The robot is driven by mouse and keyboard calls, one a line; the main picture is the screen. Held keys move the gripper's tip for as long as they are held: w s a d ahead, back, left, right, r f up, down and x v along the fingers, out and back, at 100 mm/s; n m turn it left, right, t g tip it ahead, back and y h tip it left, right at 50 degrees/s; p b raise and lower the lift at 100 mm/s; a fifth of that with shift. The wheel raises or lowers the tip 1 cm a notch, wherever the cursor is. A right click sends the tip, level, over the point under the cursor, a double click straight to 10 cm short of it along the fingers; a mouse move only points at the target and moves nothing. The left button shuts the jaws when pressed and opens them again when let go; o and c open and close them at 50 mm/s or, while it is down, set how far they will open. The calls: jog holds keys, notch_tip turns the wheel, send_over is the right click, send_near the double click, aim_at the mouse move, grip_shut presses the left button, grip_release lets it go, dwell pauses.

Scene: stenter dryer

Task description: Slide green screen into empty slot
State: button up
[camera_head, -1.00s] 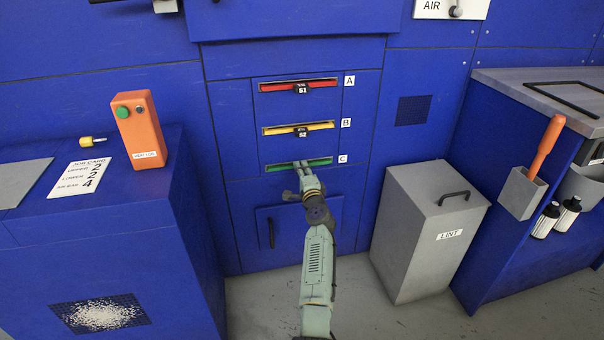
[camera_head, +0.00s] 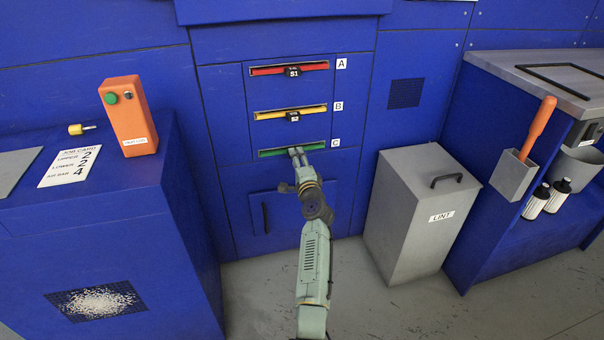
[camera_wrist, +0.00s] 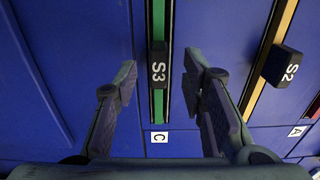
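The green screen (camera_head: 312,147) shows as a green strip in the slot marked C, the lowest of three slots in the blue panel. In the wrist view the green strip (camera_wrist: 158,22) runs up the middle and carries a black tab (camera_wrist: 159,66) marked S3. My gripper (camera_wrist: 160,78) is open, one finger on each side of the tab, with visible gaps to both. In the head view my gripper (camera_head: 296,153) is at slot C and covers the tab. I cannot tell how deep the screen sits.
A red screen (camera_head: 265,71) marked S1 is in slot A, and a yellow screen (camera_head: 270,115) marked S2 is in slot B. A blue door with a handle (camera_head: 265,218) is below. A grey LINT bin (camera_head: 405,240) stands to the right, and an orange box (camera_head: 130,117) to the left.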

jog(key=v, duration=0.8)
jog(key=shift+s, duration=0.3)
